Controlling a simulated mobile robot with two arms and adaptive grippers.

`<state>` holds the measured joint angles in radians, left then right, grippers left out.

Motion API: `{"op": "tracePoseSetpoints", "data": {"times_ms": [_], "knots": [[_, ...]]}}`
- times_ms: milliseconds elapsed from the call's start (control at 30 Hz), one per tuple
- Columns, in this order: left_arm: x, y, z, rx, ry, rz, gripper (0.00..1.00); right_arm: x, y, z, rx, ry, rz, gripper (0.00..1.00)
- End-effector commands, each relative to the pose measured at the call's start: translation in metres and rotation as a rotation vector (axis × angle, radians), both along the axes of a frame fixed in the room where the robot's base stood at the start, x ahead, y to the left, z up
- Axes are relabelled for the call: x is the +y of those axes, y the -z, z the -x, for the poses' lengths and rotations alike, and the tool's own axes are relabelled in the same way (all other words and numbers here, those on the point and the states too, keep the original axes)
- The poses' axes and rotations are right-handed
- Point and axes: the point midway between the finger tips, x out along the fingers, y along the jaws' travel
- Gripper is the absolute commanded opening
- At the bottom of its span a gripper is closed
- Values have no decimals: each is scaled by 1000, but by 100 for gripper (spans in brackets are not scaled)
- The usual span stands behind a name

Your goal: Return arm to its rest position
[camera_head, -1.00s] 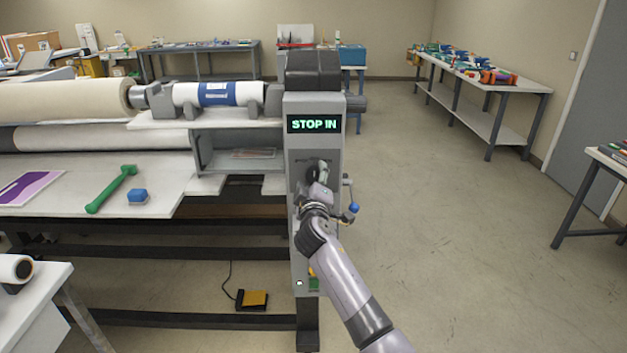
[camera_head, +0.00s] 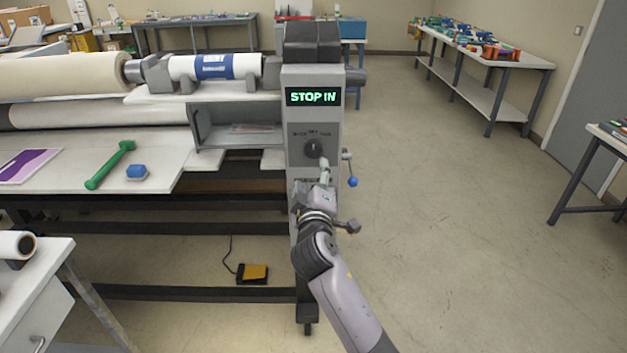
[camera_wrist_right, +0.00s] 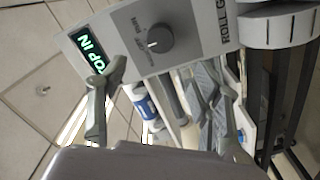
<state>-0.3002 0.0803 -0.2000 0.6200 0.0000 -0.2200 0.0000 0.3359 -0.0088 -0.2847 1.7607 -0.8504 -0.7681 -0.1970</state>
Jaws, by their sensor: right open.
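My right arm reaches up from the bottom of the head view to the laminator's grey control post (camera_head: 312,120). My right gripper (camera_head: 323,178) is in front of the post, just below the black dial (camera_head: 314,148). In the right wrist view the fingers of the gripper (camera_wrist_right: 165,78) are spread with nothing between them. The dial (camera_wrist_right: 159,39) shows there in full, beyond the fingers and apart from them. The green display (camera_head: 313,97) above the dial reads "STOP IN". My left gripper is not in view.
A crank with a blue knob (camera_head: 352,182) sticks out at the post's right side. A yellow pedal (camera_head: 253,273) is on the floor. The floor to the right (camera_head: 440,230) is clear.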

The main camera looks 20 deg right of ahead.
Motion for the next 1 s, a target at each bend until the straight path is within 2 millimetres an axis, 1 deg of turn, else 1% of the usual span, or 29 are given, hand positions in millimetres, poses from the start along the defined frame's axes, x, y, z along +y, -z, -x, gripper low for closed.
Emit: {"op": "tracePoseSetpoints", "data": {"times_ms": [100, 400, 467, 567, 667, 700, 767, 800, 867, 900, 1000], "knots": [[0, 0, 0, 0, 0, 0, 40, 1, 0, 5, 0, 0, -1, 59], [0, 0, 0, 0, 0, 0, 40, 1, 1, 6, 2, 1, -3, 59], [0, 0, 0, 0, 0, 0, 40, -1, 7, 9, 16, 5, -17, 59], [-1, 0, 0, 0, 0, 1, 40, -10, 36, 27, 78, 22, -85, 59], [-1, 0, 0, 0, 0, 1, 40, -24, 83, 62, 192, 57, -208, 59], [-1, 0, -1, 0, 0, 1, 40, -30, 105, 82, 251, 75, -270, 59], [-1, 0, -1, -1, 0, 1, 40, -36, 137, 116, 344, 100, -360, 59], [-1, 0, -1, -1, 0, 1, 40, -38, 157, 139, 408, 119, -420, 59], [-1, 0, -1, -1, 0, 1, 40, -40, 182, 175, 501, 143, -502, 59], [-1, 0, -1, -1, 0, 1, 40, -40, 195, 198, 557, 159, -548, 59], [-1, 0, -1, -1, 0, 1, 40, -37, 218, 245, 676, 187, -638, 59]]}}
